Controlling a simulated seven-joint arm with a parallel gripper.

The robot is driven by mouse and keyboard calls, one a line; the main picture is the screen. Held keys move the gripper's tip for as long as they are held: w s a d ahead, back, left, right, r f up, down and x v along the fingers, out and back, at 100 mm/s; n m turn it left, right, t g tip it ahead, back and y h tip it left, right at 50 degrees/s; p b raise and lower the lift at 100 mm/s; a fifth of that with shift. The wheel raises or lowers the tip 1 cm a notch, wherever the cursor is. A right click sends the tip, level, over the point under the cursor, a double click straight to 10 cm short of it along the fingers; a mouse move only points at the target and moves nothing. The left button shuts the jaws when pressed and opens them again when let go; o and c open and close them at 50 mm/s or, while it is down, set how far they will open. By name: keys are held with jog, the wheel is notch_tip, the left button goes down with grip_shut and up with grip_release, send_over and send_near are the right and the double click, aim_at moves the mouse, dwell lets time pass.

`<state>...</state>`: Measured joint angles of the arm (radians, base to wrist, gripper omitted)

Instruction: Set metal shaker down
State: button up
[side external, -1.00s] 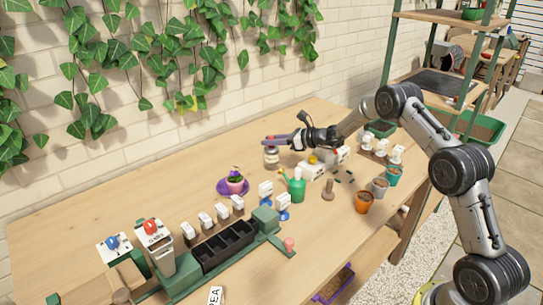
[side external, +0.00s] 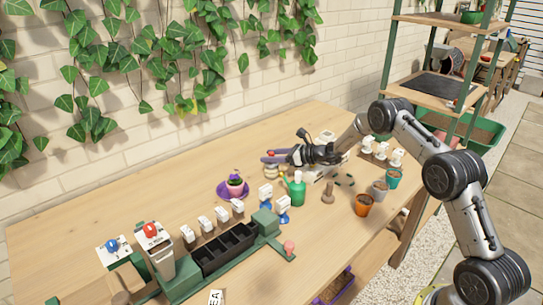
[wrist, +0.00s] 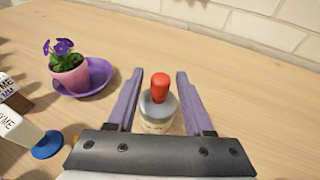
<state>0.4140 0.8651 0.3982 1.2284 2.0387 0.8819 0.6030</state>
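The metal shaker (wrist: 157,112) has a red knob on a grey top and a paler, labelled lower body. In the wrist view it stands upright between the two purple fingers of my gripper (wrist: 159,88), with a narrow gap on each side. In the side external view the shaker (side external: 271,173) appears to rest on the table, its body showing below the fingers of my gripper (side external: 274,157). My gripper is open around it, reaching in level from the right. The lower body is partly hidden by the gripper in the wrist view.
A pink pot of purple flowers (wrist: 68,72) on a purple saucer (wrist: 100,77) stands to the left. A green bottle (side external: 297,190) and white-labelled markers (side external: 266,193) stand nearby. Terracotta and other pots (side external: 363,205) are to the right. The table toward the wall is clear.

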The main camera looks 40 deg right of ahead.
jog(key=shift+r, duration=0.15)
jog(key=shift+s+d+r, duration=0.1)
jog(key=shift+s+d, duration=0.05)
jog(key=shift+s, duration=0.05)
jog(key=v, duration=1.2)
jog(key=s+a+r+n+g+y, duration=0.2)
jog(key=s+a+r+n+g, duration=0.2)
jog(key=s+a+r+n, duration=0.5)
jog(key=s+a+r+n+g+y, duration=0.1)
jog(key=s+a+r+n+g, duration=0.2)
jog(key=s+a+r+n, duration=0.55)
jog(key=s+a+n+g+h, duration=0.3)
jog(key=s+a+n, duration=0.25)
jog(key=s, duration=0.45)
jog(key=s+d+f+n+t+h, duration=0.1)
jog(key=s+d+n+t+h, duration=0.1)
jog(key=s+d+n+h, duration=0.3)
jog(key=s+n, duration=0.3)
jog(key=s, duration=0.4)
jog(key=shift+s+d+n, duration=0.25)
jog(key=shift+n, duration=0.05)
